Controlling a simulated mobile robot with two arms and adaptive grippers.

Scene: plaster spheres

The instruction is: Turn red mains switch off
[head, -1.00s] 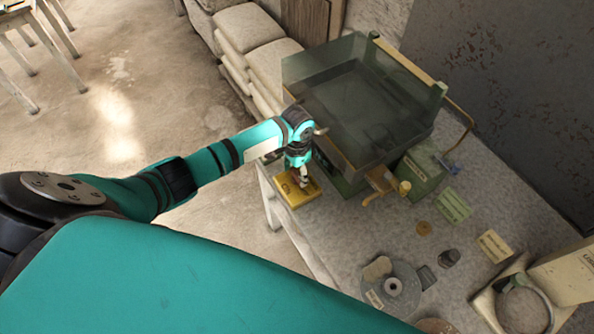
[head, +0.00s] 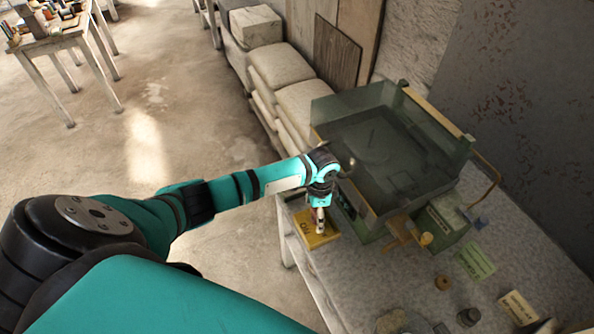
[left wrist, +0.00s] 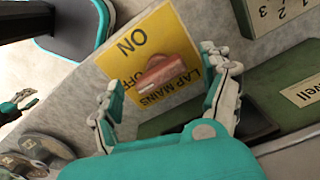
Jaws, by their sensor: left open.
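The red mains switch (left wrist: 162,73) is a reddish bar-shaped lever on a yellow plate (left wrist: 165,28) marked ON, OFF and LAP MAINS in the left wrist view. ON and OFF are printed near its left end; which one it is set to I cannot tell. The yellow plate also shows in the head view (head: 305,238) at the table's left edge. My left gripper (left wrist: 163,92) is open, with one finger on each side of the lever; contact is not clear. In the head view my left gripper (head: 320,228) hides the lever. A small teal-and-grey gripper, seemingly my right (left wrist: 22,101), shows at the left edge.
A glass-sided tank (head: 390,150) on a green base stands just right of the plate. A wooden tap handle (head: 398,234), a green box (head: 442,222) and label cards (head: 477,261) lie further right. Open floor (head: 190,120) lies left of the table.

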